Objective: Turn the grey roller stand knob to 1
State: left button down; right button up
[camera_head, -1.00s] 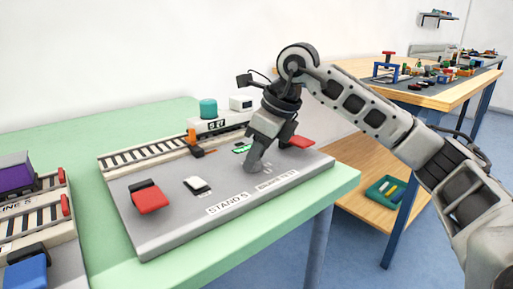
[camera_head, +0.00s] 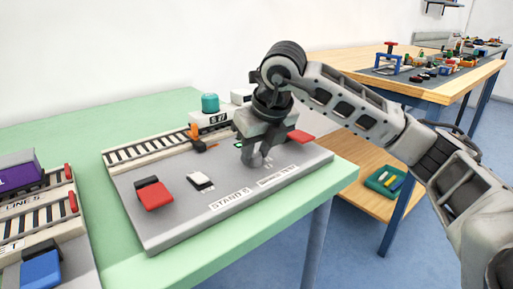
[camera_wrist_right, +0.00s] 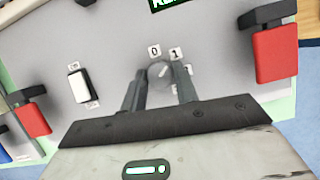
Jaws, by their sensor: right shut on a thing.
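The grey roller stand knob (camera_wrist_right: 160,74) is a small round knob on the grey board of Stand 5 (camera_head: 170,228). Its labels 0 (camera_wrist_right: 154,50) and 1 (camera_wrist_right: 175,53) show just beyond it; other label tiles to its right are partly hidden. I cannot clearly read which label the knob points to. My right gripper (camera_head: 257,162) reaches down to the board and is shut on the knob, one finger on each side, as the right wrist view (camera_wrist_right: 160,88) shows. In the head view the gripper hides the knob. My left gripper is not in view.
On the board, a red lever (camera_head: 154,195) and a white switch (camera_head: 200,181) stand left of my gripper, and another red lever (camera_head: 299,136) stands right. A small green display (camera_wrist_right: 172,4) lies beyond the knob. A track and model wagon (camera_head: 214,122) run along the back.

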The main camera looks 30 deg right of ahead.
dwell(0.3)
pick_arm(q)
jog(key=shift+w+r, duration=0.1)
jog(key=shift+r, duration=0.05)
pick_arm(e)
jog(key=o, duration=1)
pick_arm(q)
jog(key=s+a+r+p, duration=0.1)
jog(key=p, duration=0.3)
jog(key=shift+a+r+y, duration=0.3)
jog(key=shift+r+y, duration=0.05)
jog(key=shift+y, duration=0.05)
pick_arm(e)
jog(key=v, duration=1.6)
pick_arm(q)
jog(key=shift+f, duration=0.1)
